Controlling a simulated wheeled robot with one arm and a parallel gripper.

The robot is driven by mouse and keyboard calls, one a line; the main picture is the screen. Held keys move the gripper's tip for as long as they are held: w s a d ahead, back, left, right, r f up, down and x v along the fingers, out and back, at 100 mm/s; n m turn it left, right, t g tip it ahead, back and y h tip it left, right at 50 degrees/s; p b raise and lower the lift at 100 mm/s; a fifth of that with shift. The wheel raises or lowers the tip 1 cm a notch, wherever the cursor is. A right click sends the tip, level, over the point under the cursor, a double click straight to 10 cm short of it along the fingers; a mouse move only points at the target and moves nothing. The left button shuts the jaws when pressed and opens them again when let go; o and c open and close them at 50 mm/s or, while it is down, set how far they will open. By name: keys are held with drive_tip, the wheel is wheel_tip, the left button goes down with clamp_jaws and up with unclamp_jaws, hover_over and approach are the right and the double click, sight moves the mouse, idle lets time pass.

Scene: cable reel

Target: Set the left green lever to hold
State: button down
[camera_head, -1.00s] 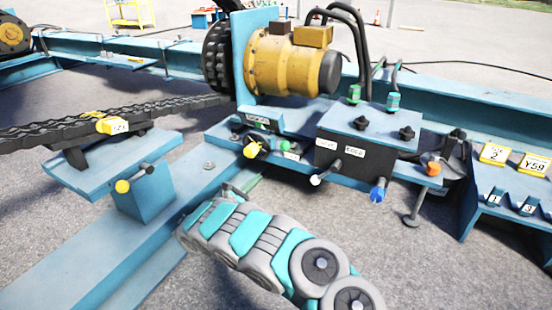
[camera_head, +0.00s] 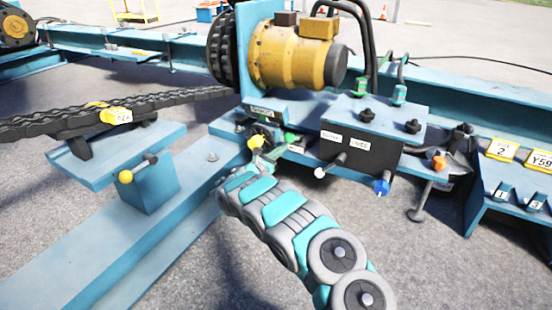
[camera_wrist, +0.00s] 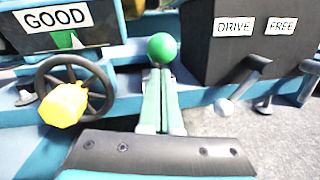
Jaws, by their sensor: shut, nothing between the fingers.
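A green ball knob (camera_wrist: 163,47) shows in the wrist view just beyond the fingertips of my gripper (camera_wrist: 160,75). The gripper is shut and empty, pointing at the knob; I cannot tell whether it touches. A green knob (camera_head: 291,138) also shows in the head view, left of the dark control box. The lever's shaft is mostly hidden behind the fingers, and no hold mark is readable. In the head view, my arm reaches in from the lower right, its end near the yellow knob (camera_head: 256,141).
A handwheel (camera_wrist: 75,85) with a yellow knob stands close left of my fingers, below a GOOD sign (camera_wrist: 56,17). The dark box (camera_wrist: 255,45), labelled DRIVE and FREE, has levers close on the right. A yellow-knobbed lever (camera_head: 126,176) stands farther left.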

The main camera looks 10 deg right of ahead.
drive_tip(key=shift+w+r, duration=0.1)
drive_tip(key=shift+r, duration=0.15)
